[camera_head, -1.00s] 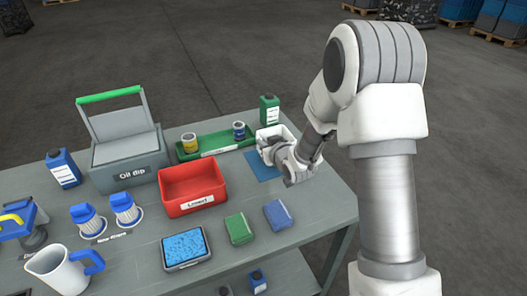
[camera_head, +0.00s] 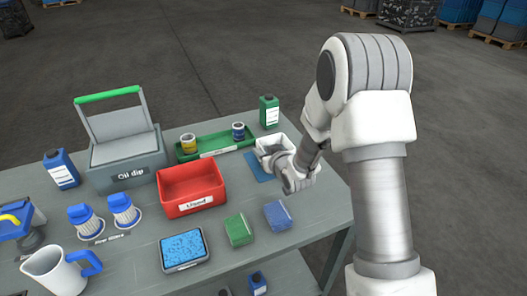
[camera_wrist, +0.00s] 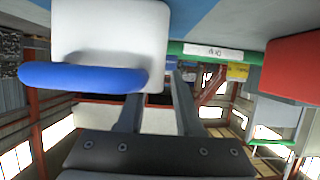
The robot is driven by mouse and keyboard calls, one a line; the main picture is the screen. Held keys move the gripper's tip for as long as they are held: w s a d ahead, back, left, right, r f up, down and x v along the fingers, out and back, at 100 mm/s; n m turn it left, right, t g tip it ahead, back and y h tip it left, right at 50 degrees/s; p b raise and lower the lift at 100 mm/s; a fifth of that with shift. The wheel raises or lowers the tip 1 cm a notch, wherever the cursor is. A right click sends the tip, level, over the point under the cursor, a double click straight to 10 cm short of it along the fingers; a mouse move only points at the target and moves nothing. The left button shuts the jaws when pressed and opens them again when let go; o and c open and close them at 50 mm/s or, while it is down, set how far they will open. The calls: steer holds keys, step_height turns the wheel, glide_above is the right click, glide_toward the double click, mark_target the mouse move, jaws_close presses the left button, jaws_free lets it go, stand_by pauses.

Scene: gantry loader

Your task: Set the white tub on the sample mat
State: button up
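The white tub (camera_head: 268,143) stands upright at the right of the table, over the blue sample mat (camera_head: 262,172); the mat's near left part shows. In the wrist view, which is upside down, the tub (camera_wrist: 110,40) fills the top left, with a blue bar along its rim side. Blue mat surface (camera_wrist: 200,14) shows beside it. My gripper (camera_wrist: 160,90) has its two fingers apart, with a gap between them. The tub and its bar hide part of the left finger. In the head view my wrist covers the tub's near right side, and the fingers are hard to see.
A green tray (camera_head: 215,147) with two small cans lies just behind the mat. A red bin (camera_head: 190,188) stands to the left. A green bottle (camera_head: 269,111) is behind the tub. Green (camera_head: 239,230) and blue (camera_head: 278,215) packs lie in front.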

steer(key=shift+r, duration=0.1)
steer(key=shift+r+p, duration=0.2)
steer(key=shift+p, duration=0.15)
steer(key=s+d+r+m+g+h+p, duration=0.1)
steer(key=s+d+r+g+h, duration=0.15)
steer(key=s+d+r, duration=0.5)
steer(key=s+d+r+m+g+h, duration=0.1)
steer(key=s+d+r+m+h, duration=0.3)
steer(key=s+r, duration=0.6)
steer(key=s+d+r+g, duration=0.1)
steer(key=s+r, duration=0.1)
steer(key=s, duration=0.7)
steer(key=s+d+r+g+y, duration=0.1)
steer(key=s+r+g, duration=0.1)
steer(key=s, duration=0.8)
steer(key=shift+s, duration=0.1)
